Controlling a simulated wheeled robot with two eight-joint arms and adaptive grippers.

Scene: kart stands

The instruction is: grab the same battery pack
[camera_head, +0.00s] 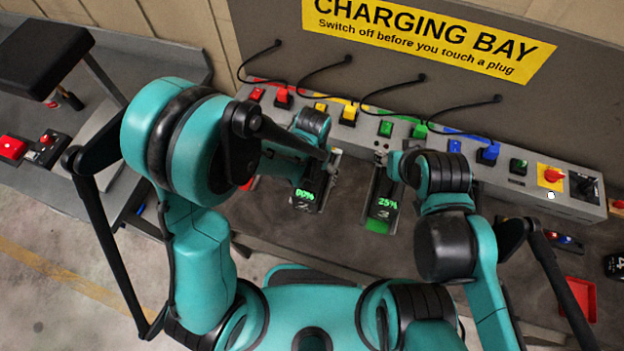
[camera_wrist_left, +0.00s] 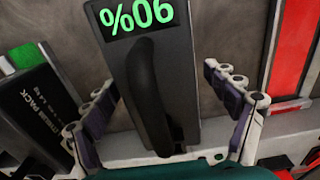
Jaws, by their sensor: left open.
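A dark battery pack (camera_head: 309,193) with a green 90% display and a black handle stands below the charging panel; it fills the middle of the left wrist view (camera_wrist_left: 180,75), where its display is upside down. My left gripper (camera_wrist_left: 160,82) is open, with one finger on each side of this pack near its handle; contact with the pack is not clear. In the head view my left gripper (camera_head: 328,160) partly covers the pack's far end. A second pack (camera_head: 384,204) reads 25%; my right gripper (camera_head: 384,152) is at its far end, and its jaws are too small to read.
The charging panel (camera_head: 520,188) runs behind the packs, with coloured switches, plugs and looping black cables. A red tray (camera_head: 580,298) lies at the right. In the left wrist view, a black lithium pack (camera_wrist_left: 38,112) stands close on the left and a red strip (camera_wrist_left: 291,50) on the right.

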